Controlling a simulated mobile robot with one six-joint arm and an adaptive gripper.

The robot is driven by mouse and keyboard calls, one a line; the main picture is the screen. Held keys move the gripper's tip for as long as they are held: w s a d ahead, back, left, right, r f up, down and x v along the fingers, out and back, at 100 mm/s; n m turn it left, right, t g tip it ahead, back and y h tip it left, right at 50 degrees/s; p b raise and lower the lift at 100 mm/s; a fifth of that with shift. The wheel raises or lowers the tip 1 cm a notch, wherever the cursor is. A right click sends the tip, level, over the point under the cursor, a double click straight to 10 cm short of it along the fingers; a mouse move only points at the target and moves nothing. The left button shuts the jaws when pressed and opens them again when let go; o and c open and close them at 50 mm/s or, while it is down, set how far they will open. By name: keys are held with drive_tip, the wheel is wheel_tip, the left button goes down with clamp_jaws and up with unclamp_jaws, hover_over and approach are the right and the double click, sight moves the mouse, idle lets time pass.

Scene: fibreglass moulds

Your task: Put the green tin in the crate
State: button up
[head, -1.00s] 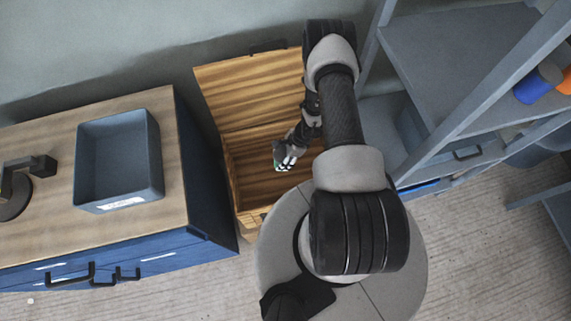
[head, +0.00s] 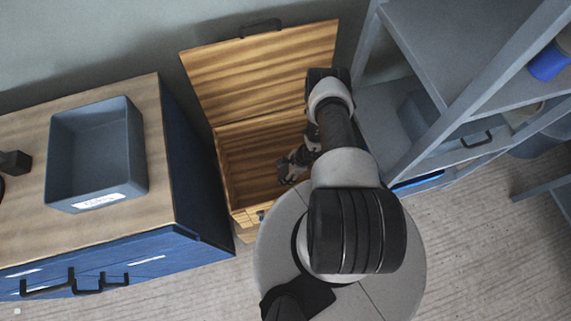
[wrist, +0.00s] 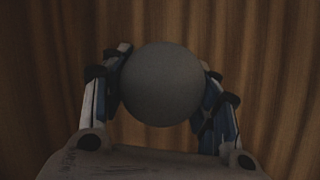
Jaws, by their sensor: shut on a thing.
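The wooden crate (head: 262,143) stands on the floor at the centre of the head view, its lid (head: 262,70) raised against the wall. My gripper (head: 286,178) reaches down within the crate's opening in the head view; its exact height there is hard to tell. In the wrist view my gripper (wrist: 165,88) is shut on the tin (wrist: 162,84), with one finger on each side. The tin's round end looks dark grey in dim light, and its green side is not visible now. Wood grain fills the background behind it.
A grey open bin (head: 95,155) with a white label sits on the blue cabinet's wooden top (head: 160,150) to the left. A grey shelf unit (head: 440,50) stands close on the right, with a blue item (head: 549,62) on it.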

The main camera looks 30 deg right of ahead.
drive_tip(key=shift+f+b, duration=1.25)
drive_tip(key=shift+f, duration=1.05)
drive_tip(key=shift+f, duration=0.15)
drive_tip(key=o, duration=1.2)
